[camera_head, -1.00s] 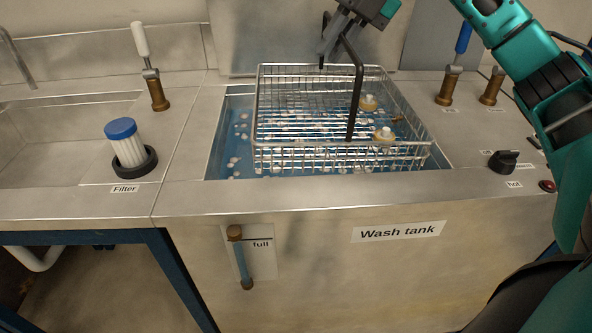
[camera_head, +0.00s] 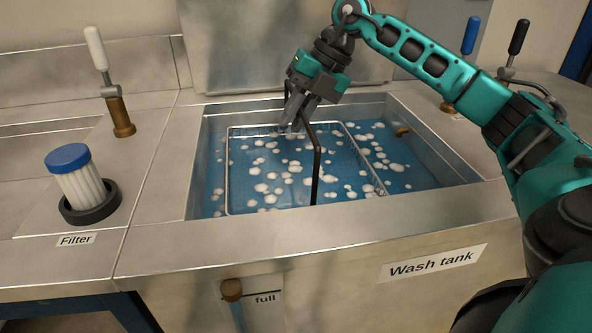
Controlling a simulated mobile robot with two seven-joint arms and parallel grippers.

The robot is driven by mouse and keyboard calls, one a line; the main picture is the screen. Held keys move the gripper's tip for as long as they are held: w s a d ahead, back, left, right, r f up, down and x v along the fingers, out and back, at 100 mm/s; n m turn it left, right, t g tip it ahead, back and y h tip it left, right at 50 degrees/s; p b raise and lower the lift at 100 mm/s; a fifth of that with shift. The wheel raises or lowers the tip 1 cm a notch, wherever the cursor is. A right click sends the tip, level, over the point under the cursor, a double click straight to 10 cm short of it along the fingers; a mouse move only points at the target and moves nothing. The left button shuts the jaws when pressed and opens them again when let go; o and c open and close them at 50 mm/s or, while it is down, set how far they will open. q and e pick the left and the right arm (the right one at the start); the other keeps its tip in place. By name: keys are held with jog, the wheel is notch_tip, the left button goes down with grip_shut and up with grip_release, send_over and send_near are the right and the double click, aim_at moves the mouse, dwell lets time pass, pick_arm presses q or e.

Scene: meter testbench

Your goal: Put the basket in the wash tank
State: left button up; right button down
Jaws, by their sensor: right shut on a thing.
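The wire basket (camera_head: 227,172) sits low inside the wash tank (camera_head: 330,222). Its rim shows at about the surface of the blue, foam-dotted water, and its lower part is hidden under the water. Its black handle (camera_head: 317,165) stands up above the rim. My right gripper (camera_head: 292,124) reaches in from above and is shut on the top of the handle. The parts in the basket are not visible now. My left gripper is not in view.
A filter (camera_head: 78,182) with a blue cap stands in a dark ring at the left. A white-handled valve (camera_head: 117,105) stands behind it, left of the tank. Blue-handled (camera_head: 470,36) and black-handled (camera_head: 518,38) levers stand at the back right. Open water lies right of the basket.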

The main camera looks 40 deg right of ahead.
jog(key=b, duration=0.1)
send_over(295, 181)
notch_tip(295, 181, down, 5)
jog(key=shift+w+d+f, duration=0.1)
jog(key=shift+f, duration=0.3)
notch_tip(295, 181, down, 3)
jog(key=shift+f+b, duration=0.2)
jog(key=shift+b, duration=0.5)
jog(key=shift+f, duration=0.35)
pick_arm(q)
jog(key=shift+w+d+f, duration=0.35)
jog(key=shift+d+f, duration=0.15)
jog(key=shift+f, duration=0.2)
pick_arm(e)
jog(key=c, duration=1.1)
grip_release()
